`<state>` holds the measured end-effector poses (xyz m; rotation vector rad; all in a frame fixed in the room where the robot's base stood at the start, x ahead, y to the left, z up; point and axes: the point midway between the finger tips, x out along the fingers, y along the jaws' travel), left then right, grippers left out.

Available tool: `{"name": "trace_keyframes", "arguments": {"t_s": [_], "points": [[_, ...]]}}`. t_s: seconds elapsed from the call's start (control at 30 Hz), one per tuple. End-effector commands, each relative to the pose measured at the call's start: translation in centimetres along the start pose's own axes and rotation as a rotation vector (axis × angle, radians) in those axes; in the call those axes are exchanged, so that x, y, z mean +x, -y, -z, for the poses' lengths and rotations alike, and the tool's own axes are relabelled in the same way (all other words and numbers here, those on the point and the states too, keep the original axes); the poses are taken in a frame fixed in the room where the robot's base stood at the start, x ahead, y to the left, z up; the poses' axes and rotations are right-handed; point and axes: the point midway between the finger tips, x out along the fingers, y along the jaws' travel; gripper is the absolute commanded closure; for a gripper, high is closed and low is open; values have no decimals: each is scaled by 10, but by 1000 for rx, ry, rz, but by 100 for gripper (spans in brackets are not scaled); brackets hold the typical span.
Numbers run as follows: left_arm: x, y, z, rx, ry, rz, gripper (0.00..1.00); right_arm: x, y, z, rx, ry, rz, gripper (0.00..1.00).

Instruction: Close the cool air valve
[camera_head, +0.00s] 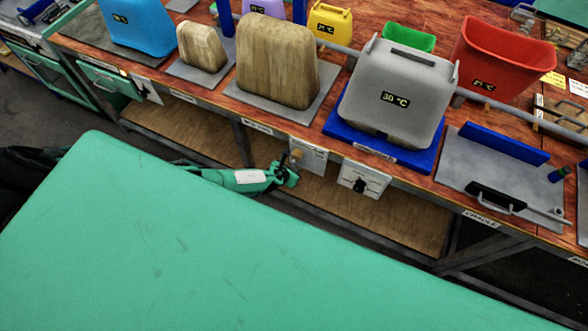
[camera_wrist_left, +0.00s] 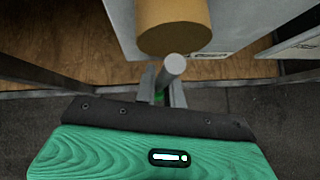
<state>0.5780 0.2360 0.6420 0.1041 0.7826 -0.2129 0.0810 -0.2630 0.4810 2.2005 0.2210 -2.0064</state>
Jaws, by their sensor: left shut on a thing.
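A small light panel (camera_head: 313,160) on the front of the bench carries a tan round knob (camera_head: 296,155). In the left wrist view the tan knob (camera_wrist_left: 173,25) is large at the top, with a grey rod (camera_wrist_left: 173,66) below it. My left gripper (camera_head: 288,174) is at the lower left of this panel. Its fingers (camera_wrist_left: 163,86) are shut on the grey rod, which hides part of them. A second white panel (camera_head: 363,180) with a black knob is to the right. Panel lettering is too small to read, so I cannot tell which valve is cool air. My right gripper is out of view.
The wooden bench top above holds a grey container (camera_head: 395,95) on a blue base, a large tan container (camera_head: 277,60) and a red bin (camera_head: 500,55). A grey tray (camera_head: 480,175) is at the right. Below the panels is a plywood shelf (camera_head: 400,226) with open room.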

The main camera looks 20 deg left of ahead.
Motion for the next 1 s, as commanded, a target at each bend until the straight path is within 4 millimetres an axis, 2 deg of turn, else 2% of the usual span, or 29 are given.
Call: {"name": "trace_keyframes", "arguments": {"t_s": [0.07, 0.1, 0.2, 0.47, 0.63, 0.77, 1.0], "points": [[0, -3, 0, 3, 1, -5, 100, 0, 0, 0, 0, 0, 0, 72], [0, -3, 0, 3, 1, -5, 87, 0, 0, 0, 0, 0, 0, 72], [0, -3, 0, 2, 0, -5, 68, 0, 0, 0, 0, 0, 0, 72], [0, -1, 0, 1, 0, -2, 67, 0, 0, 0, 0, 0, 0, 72], [-9, -2, -1, 2, 0, -2, 67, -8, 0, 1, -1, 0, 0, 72], [-25, -2, -2, 0, -2, 0, 67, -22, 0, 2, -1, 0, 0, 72], [-68, -2, -3, 1, -1, -1, 67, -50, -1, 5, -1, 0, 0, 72]]}}
